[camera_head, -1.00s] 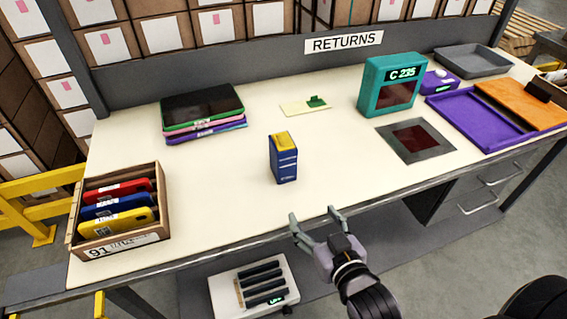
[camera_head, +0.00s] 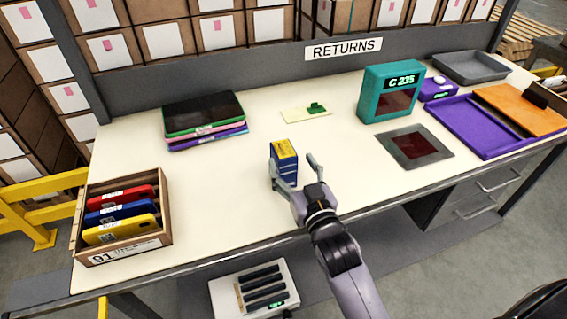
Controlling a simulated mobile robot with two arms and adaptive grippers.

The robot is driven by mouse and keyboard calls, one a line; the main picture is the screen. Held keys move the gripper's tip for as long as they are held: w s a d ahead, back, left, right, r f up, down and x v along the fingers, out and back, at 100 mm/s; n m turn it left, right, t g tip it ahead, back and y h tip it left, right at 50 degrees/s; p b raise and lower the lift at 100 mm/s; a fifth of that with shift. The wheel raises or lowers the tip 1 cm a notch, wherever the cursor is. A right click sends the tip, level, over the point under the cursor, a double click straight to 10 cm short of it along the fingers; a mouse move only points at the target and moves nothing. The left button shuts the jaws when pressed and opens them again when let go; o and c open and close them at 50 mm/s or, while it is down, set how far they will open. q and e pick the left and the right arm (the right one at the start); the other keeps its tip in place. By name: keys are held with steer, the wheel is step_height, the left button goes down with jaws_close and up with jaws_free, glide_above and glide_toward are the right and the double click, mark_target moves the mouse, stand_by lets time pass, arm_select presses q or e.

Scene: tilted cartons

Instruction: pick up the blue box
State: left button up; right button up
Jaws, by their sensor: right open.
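The blue box (camera_head: 285,165) stands upright near the middle of the cream table (camera_head: 230,210). It has a yellow top. My right gripper (camera_head: 294,172) is open at the near side of the box. One finger is at the box's lower left front, and the other is up to its right. The gripper hides the lower part of the box. I cannot tell whether the fingers touch it. My left gripper is not in view.
A cardboard bin (camera_head: 124,250) with several phone-like items stands at the left. Stacked tablets (camera_head: 204,119) lie behind it. A teal display (camera_head: 390,91), a dark scanner plate (camera_head: 415,147) and a purple tray (camera_head: 480,127) are to the right. The table around the box is clear.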

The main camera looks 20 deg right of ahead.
mark_target(279, 142)
steer(key=w, duration=0.5)
steer(key=shift+w+a+p, duration=0.3)
steer(key=shift+w, duration=0.1)
steer(key=shift+s, duration=0.1)
steer(key=c, duration=1.3)
